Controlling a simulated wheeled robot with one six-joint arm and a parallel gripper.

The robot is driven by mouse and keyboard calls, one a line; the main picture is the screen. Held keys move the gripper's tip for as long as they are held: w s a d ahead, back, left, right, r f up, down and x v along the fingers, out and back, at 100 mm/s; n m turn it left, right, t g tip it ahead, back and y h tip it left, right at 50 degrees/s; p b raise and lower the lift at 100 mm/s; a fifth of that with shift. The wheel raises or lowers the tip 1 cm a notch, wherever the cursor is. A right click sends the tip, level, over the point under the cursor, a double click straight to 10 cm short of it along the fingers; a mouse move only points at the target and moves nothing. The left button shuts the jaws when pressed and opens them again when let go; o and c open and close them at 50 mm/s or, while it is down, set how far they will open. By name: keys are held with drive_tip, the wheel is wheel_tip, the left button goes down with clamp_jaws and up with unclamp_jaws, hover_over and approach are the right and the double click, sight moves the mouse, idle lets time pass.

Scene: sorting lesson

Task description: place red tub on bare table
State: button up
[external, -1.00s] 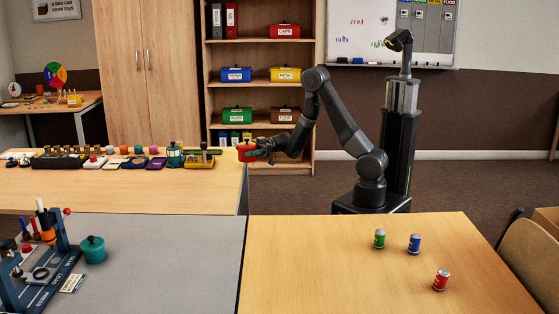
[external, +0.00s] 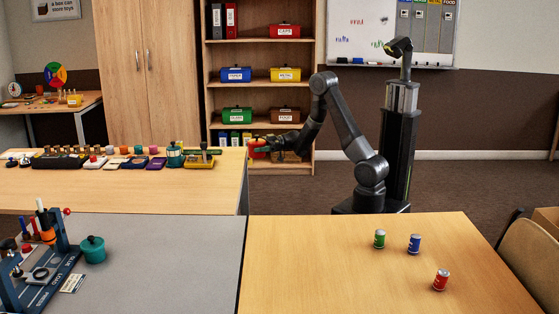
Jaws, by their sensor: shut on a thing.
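The red tub (external: 257,146) is held in my gripper (external: 259,149), at the right end of the back left table. The gripper is shut on it and partly hides it. The tub looks to be in the air by the table's right edge; its exact height is hard to tell. The back left table (external: 120,189) has a bare front part. The front right table (external: 320,260) is bare over its left and middle parts.
A row of small objects, with a teal pot (external: 175,155) and a yellow tray (external: 199,162), lines the back left table. A green can (external: 379,239), a blue can (external: 414,244) and a red can (external: 441,280) stand on the front right table. A teal tub (external: 93,249) stands on the grey table (external: 170,265).

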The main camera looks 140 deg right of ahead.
drive_tip(key=b+x, duration=0.1)
drive_tip(key=x, duration=1.2)
drive_tip(key=shift+w, duration=0.1)
drive_tip(key=w, duration=0.2)
drive_tip(key=w+d+f+b, duration=0.1)
drive_tip(key=shift+w+f, duration=0.1)
drive_tip(key=shift+w, duration=0.15)
drive_tip(key=shift+f, duration=0.15)
drive_tip(key=o, duration=1.4)
drive_tip(key=shift+o, duration=0.2)
drive_tip(key=shift+s, duration=0.15)
